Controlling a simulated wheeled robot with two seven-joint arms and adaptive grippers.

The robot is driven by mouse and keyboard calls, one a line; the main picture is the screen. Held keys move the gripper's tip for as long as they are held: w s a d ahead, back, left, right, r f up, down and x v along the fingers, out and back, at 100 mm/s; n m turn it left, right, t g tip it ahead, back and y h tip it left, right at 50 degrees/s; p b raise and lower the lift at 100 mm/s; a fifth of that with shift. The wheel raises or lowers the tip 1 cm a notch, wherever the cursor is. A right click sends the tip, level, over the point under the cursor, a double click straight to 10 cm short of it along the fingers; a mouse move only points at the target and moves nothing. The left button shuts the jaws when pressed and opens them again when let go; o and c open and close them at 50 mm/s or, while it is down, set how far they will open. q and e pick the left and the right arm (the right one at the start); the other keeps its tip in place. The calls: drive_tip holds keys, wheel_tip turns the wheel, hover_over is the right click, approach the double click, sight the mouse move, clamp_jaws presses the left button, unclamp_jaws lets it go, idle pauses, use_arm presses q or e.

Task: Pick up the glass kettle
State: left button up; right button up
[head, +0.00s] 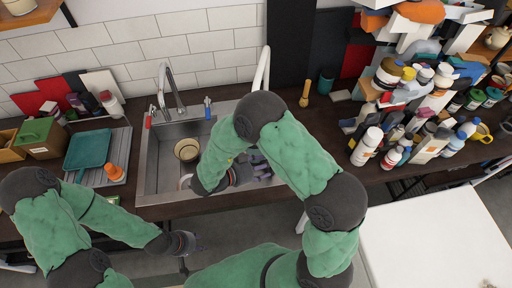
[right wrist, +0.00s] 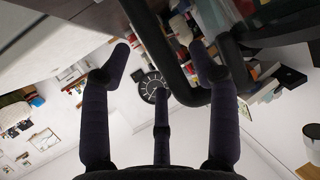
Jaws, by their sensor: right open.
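I cannot make out a glass kettle for certain. A round vessel with a pale rim (head: 187,150) stands in the sink; its material is unclear. A small pot-like thing (head: 497,38) is at the upper right edge of the head view. My right gripper (head: 258,168) is over the right part of the sink, partly hidden by my arm. In the right wrist view, its dark fingers (right wrist: 160,55) are spread apart. A dark curved bar (right wrist: 165,55) shows between or beyond them; I cannot tell whether they touch. My left gripper (head: 185,243) is in front of the counter, apart from the vessel.
The metal sink (head: 150,170) has a tall faucet (head: 168,88). A teal tray (head: 88,150) and an orange bottle (head: 114,172) lie to its left. Crowded bottles (head: 367,146) and boxes fill the right counter. A bare white table (head: 435,240) stands at lower right.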

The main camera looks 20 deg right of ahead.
drive_tip(key=x, duration=0.3)
drive_tip(key=shift+s+d+f+b, duration=0.1)
drive_tip(key=shift+d+f+b, duration=0.15)
drive_tip(key=shift+d+b, duration=0.1)
clamp_jaws()
drive_tip(key=shift+r, duration=0.1)
drive_tip(key=shift+r, duration=0.2)
